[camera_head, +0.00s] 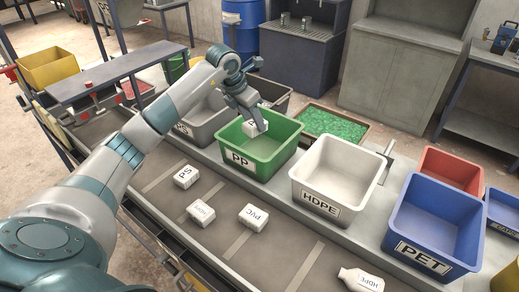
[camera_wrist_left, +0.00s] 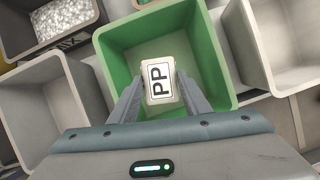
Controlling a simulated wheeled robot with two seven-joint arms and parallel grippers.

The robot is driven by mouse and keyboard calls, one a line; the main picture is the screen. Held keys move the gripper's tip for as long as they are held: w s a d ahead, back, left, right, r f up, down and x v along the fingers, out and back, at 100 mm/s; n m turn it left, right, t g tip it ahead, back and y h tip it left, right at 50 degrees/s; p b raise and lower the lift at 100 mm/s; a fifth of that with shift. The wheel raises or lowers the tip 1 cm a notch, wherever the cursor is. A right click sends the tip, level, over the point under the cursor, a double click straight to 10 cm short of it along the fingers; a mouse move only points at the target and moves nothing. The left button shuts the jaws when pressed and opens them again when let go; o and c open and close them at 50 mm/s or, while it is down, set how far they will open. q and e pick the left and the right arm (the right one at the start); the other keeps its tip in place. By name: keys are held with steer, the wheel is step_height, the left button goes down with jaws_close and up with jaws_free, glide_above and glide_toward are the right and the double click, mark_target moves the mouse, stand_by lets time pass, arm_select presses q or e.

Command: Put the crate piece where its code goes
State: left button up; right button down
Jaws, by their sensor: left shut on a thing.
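My left gripper (camera_head: 258,124) is shut on a white piece (camera_head: 250,128) at the mouth of the green PP crate (camera_head: 270,158). In the left wrist view the piece (camera_wrist_left: 160,80) shows the code PP between the two fingers (camera_wrist_left: 160,90), with the green crate (camera_wrist_left: 222,60) around it. The gripper points down into the crate. I cannot tell how far the piece is above the crate floor. My right gripper is not in view.
A white HDPE crate (camera_head: 335,172) and a blue PET crate (camera_head: 432,222) stand to the right, a grey crate (camera_head: 205,125) to the left. PS (camera_head: 186,177), HDPE (camera_head: 201,213) and PVC (camera_head: 253,216) pieces and a white bottle (camera_head: 361,280) lie on the belt.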

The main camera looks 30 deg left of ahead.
arm_select(q)
steer(key=shift+f, duration=0.35)
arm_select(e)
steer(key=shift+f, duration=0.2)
arm_select(q)
steer(key=o, duration=1.1)
steer(key=shift+r, duration=0.1)
steer(key=b+v, duration=0.2)
steer(key=v, duration=0.4)
steer(key=shift+s+a, duration=0.1)
steer(key=shift+b+v, duration=1.15)
steer(key=shift+v, duration=4.45)
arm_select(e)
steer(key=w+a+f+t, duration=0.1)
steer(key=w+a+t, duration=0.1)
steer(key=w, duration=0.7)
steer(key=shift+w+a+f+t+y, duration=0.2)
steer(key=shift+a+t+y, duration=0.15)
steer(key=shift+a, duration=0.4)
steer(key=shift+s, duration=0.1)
